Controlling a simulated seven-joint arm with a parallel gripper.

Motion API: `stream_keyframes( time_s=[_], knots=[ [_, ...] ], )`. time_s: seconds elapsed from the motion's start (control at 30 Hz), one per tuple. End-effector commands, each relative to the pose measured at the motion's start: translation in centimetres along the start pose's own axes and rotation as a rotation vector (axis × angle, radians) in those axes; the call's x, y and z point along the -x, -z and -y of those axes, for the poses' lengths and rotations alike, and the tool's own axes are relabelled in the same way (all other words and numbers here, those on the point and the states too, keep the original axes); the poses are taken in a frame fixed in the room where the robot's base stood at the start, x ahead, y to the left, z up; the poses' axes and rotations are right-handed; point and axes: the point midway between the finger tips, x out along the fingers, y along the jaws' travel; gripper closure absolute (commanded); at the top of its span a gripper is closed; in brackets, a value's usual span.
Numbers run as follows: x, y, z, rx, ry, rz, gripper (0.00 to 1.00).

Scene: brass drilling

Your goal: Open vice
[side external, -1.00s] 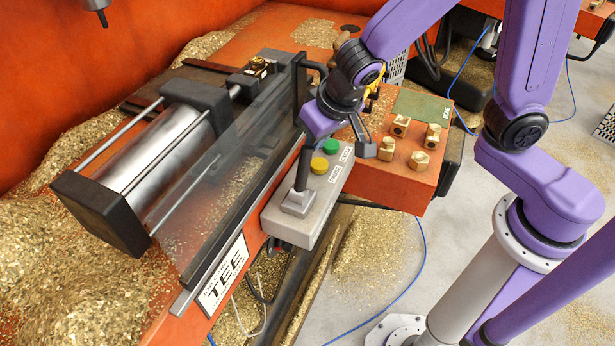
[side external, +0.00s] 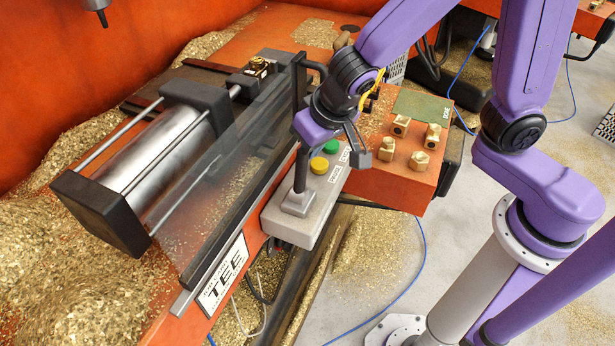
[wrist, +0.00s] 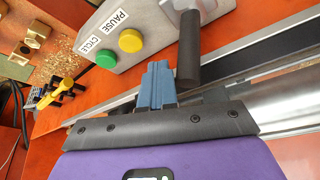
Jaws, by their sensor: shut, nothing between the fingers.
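A grey control box (side external: 322,188) carries a dark lever (side external: 301,172) at its near end, standing close to upright. In the wrist view the lever (wrist: 188,55) is a dark rod just right of my gripper (wrist: 157,70), whose blue-grey fingers are shut together and empty. The fingers lie beside the lever, very close; I cannot tell whether they touch it.
A green button (side external: 331,146) and a yellow button (side external: 319,165) sit on the box beside the lever. A clear guard (side external: 235,165) stands between the box and the cylinder (side external: 160,155). Several brass blocks (side external: 400,125) stand on the orange table to the right. Brass chips cover the left.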

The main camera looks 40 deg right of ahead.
Motion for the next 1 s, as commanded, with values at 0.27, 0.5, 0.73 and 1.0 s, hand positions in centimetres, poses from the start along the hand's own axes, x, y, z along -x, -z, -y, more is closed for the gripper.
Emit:
stream_keyframes(
  time_s=[0.27, 0.5, 0.73, 1.0],
  knots=[
    [0.2, -0.6, 1.4, 0.003, 0.002, 0.0, 1.0],
    [0.5, -1.1, 2.5, 0.002, 0.001, 0.0, 1.0],
    [0.7, -1.6, 3.5, 0.001, 0.002, 0.0, 1.0],
    [1.0, -1.6, 4.0, -0.003, 0.001, -0.001, 1.0]
  ],
)
